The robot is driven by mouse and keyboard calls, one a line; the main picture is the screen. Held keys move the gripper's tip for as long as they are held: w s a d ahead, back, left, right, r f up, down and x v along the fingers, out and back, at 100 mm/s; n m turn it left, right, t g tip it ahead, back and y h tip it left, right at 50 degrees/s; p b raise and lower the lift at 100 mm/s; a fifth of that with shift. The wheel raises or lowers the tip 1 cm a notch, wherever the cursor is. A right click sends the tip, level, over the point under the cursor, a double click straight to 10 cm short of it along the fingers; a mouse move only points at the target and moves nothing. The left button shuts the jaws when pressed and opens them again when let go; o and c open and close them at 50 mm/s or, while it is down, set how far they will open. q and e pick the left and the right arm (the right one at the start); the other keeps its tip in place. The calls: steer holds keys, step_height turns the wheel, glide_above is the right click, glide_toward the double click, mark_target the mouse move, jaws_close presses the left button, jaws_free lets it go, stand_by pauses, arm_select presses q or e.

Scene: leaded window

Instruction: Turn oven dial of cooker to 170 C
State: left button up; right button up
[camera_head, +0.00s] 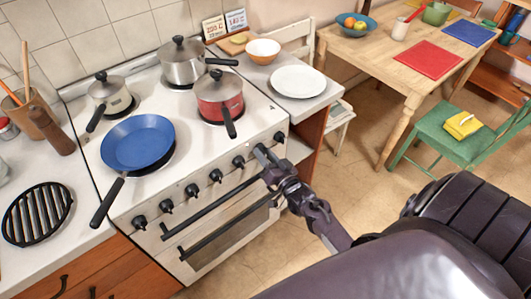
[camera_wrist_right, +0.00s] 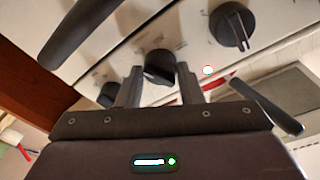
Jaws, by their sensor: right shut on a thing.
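The white cooker (camera_head: 190,228) has a row of black dials along its front edge. My right gripper (camera_head: 262,154) is at this row, toward its right end. In the right wrist view my gripper (camera_wrist_right: 161,86) has one finger on each side of a black dial (camera_wrist_right: 159,68) and is shut on it. The fingers hide this dial in the head view. Another dial (camera_wrist_right: 230,28) shows beside it in the wrist view, and one more lies partly behind a finger. Any temperature marks are too small to read. My left gripper is not in view.
The oven door handle (camera_head: 215,204) runs below the dials. The floor (camera_head: 330,170) right of the cooker is clear.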

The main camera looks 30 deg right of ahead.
steer(key=shift+a+f+m, duration=0.1)
steer(key=shift+m, duration=0.4)
steer(key=o, duration=1)
steer(key=shift+c, duration=0.2)
steer(key=s+b, duration=0.1)
steer(key=s, duration=0.6)
steer(key=shift+s, duration=0.4)
steer(key=shift+a+f, duration=0.1)
